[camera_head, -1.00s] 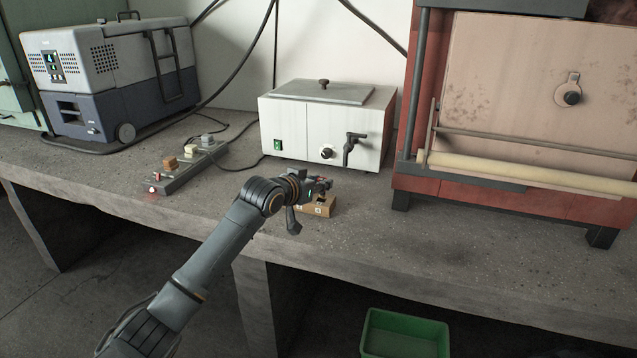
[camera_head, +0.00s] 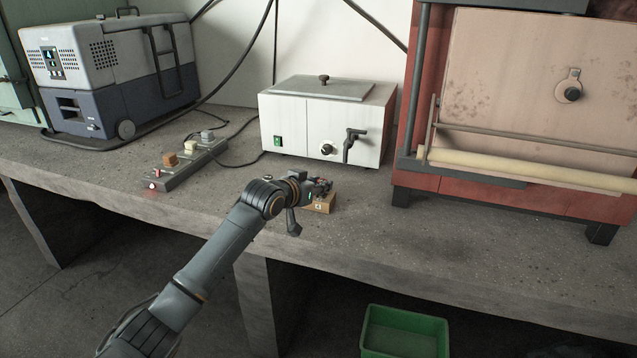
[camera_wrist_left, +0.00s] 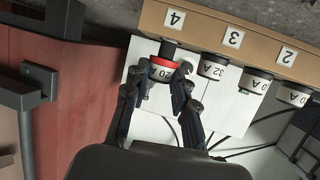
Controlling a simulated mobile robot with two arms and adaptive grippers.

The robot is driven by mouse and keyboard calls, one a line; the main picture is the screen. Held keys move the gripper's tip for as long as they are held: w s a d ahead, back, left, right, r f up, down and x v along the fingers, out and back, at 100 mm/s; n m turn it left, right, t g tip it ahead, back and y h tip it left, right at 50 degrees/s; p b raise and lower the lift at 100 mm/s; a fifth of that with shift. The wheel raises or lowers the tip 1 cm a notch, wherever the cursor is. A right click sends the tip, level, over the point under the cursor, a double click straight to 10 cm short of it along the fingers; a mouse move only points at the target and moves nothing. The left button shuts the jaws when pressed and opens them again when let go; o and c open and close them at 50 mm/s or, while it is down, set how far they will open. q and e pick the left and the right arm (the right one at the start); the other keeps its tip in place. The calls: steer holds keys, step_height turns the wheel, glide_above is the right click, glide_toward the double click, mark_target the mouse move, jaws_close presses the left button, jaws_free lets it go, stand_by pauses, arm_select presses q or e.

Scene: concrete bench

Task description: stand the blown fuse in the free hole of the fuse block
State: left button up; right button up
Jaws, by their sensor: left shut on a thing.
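The fuse block (camera_wrist_left: 205,32) is a wooden block with number labels; 4, 3 and 2 show in the left wrist view, upside down. It also shows on the bench in the head view (camera_head: 324,205), partly hidden by my left gripper. My left gripper (camera_wrist_left: 163,88) is shut on a fuse with a red band (camera_wrist_left: 162,63) marked 20 A. This fuse is in line with label 4, its dark end towards the block. More of its dark part shows than on the neighbouring fuses; I cannot tell whether its end is in the hole. Several other fuses (camera_wrist_left: 213,67) stand beside it. My right gripper is out of view.
A white box with a lid and lever (camera_head: 322,120) stands behind the block. A red furnace-like cabinet (camera_head: 520,205) is to the right, a power strip (camera_head: 180,172) to the left. A green bin (camera_head: 405,335) is below the bench. The bench right of the block is clear.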

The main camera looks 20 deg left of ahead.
arm_select(q)
steer(key=shift+f, duration=0.85)
stand_by(0.3)
steer(key=o, duration=1.1)
